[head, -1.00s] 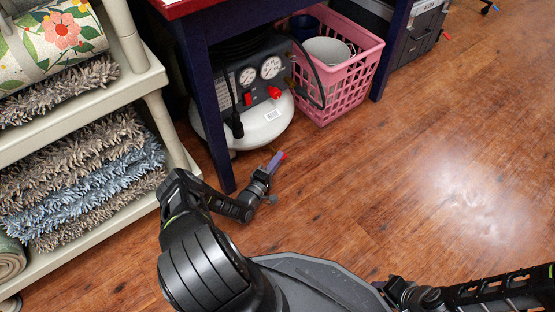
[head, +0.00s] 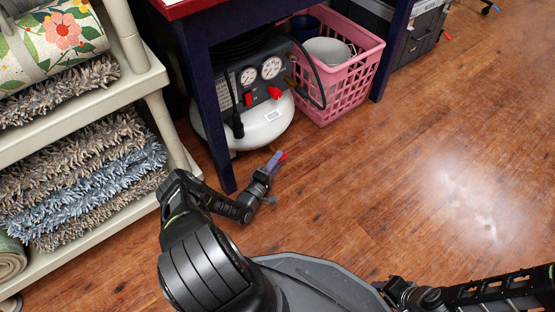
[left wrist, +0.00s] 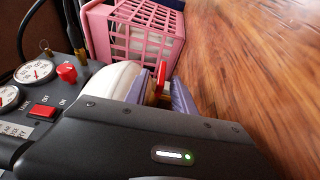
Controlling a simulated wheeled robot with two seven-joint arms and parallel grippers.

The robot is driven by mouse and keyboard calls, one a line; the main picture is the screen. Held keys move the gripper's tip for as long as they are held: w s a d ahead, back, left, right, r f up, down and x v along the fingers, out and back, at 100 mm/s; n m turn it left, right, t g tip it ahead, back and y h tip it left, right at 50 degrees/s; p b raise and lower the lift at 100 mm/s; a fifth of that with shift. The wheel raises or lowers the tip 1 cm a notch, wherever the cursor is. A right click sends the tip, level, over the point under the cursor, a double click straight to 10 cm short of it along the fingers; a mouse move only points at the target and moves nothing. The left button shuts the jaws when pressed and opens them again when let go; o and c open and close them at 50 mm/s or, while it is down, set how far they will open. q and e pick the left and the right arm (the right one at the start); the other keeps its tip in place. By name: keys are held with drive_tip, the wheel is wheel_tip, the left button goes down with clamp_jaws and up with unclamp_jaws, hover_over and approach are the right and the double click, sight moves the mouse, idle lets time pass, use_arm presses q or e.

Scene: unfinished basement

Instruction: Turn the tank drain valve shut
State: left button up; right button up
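The air compressor has a white tank (head: 262,124) and stands under the table. The drain valve is low on its front. Its red handle (left wrist: 161,76) and brass-coloured body (left wrist: 153,97) show in the left wrist view. The red handle also shows in the head view (head: 282,157), at my fingertips. My left gripper (head: 275,162) is low over the floor, in front of the tank. In the left wrist view its lavender fingers (left wrist: 160,95) are apart, with the valve between them; contact cannot be made out. My right arm shows at lower right, but its gripper is not visible.
A pink basket (head: 345,75) stands right of the compressor. A dark blue table leg (head: 213,120) is close to the left gripper. A shelf with rugs (head: 85,200) stands at left. The compressor's red knob (left wrist: 67,73) is above the valve. The wood floor at right is clear.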

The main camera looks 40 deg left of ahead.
use_arm(q)
drive_tip(key=s, duration=0.2)
drive_tip(key=s+p, duration=0.1)
drive_tip(key=s, duration=0.3)
drive_tip(key=shift+s+d+p, duration=0.15)
drive_tip(key=shift+d+p, duration=0.15)
drive_tip(key=shift+p, duration=0.1)
drive_tip(key=shift+s+f, duration=0.1)
drive_tip(key=shift+s, duration=0.4)
